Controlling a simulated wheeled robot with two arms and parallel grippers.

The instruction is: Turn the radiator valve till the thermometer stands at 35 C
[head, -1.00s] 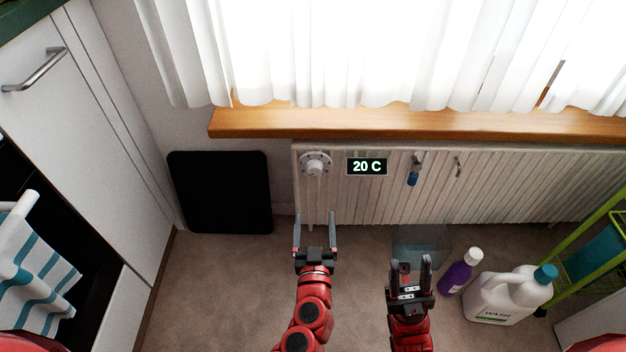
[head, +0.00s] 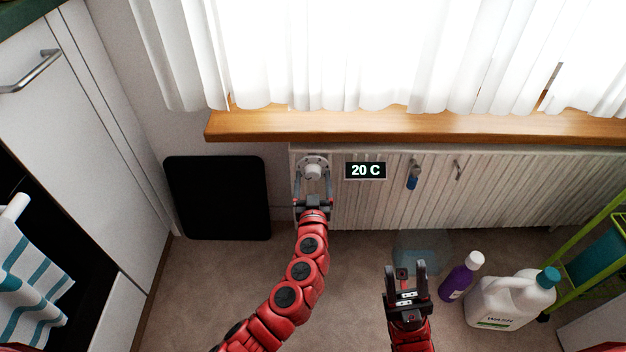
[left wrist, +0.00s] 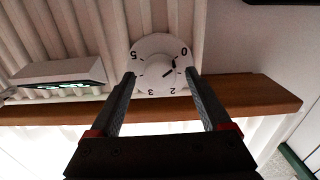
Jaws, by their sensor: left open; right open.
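The white round radiator valve (head: 313,169) is at the left end of the radiator. In the left wrist view its dial (left wrist: 158,62) shows several numbers from 0 to 5, with a dark mark near 0 and 1. The thermometer display (head: 365,171) reads 20 C. My left gripper (head: 313,180) is open at the valve, its fingers on either side of the knob; I cannot tell if they touch it. In the left wrist view the fingers (left wrist: 160,82) are apart below the dial. My right gripper (head: 405,270) is open and empty over the floor.
A wooden sill (head: 420,126) juts above the white ribbed radiator (head: 440,205). A black panel (head: 217,198) stands left of the valve. A purple bottle (head: 459,279) and a white jug (head: 508,300) stand right of my right gripper. A clear bin (head: 423,245) is behind it.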

